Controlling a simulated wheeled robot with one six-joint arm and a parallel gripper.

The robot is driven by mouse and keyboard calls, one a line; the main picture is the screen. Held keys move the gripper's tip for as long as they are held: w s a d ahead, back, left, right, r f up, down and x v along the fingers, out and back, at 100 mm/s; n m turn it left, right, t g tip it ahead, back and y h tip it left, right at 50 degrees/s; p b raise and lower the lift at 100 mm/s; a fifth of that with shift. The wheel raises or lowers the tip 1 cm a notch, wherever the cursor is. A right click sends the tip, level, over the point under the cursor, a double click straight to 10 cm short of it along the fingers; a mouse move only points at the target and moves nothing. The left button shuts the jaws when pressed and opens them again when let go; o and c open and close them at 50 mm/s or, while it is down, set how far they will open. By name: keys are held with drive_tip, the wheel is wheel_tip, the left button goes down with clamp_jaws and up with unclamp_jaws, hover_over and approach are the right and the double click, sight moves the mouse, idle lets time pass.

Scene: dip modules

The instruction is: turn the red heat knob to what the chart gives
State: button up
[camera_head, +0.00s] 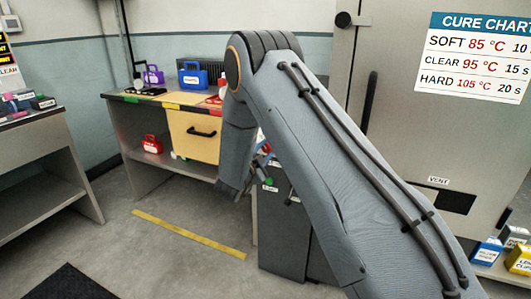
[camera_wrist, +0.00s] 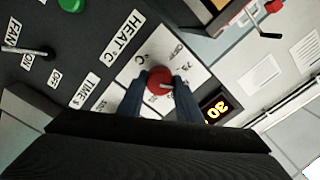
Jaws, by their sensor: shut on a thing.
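The red heat knob (camera_wrist: 159,80) sits on a white dial plate beside the "HEAT °C" label (camera_wrist: 122,40) in the wrist view. My gripper (camera_wrist: 160,88) is shut on the knob, one finger on each side. The fingers cover part of the dial, so the pointer's setting cannot be read surely. A small lit display (camera_wrist: 216,108) is beside the dial; its digits are rotated and partly cut off. The cure chart (camera_head: 474,58) in the head view gives SOFT 85 °C, CLEAR 95 °C, HARD 105 °C. My arm hides most of the control box there.
The wrist view shows a green knob (camera_wrist: 72,4) and a black switch (camera_wrist: 42,52) by the "FAN" label. A sign (camera_head: 8,66) at the far left reads "CLEAR". Coloured containers (camera_head: 487,251) stand at lower right.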

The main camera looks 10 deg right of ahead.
drive_tip(key=shift+m, duration=0.6)
drive_tip(key=shift+m+b, duration=0.3)
drive_tip(key=o, duration=1)
drive_tip(key=shift+o, duration=0.2)
drive_tip(key=shift+s, duration=0.1)
drive_tip(key=v, duration=0.7)
drive_tip(key=shift+s+a, duration=0.25)
drive_tip(key=shift+r, duration=0.1)
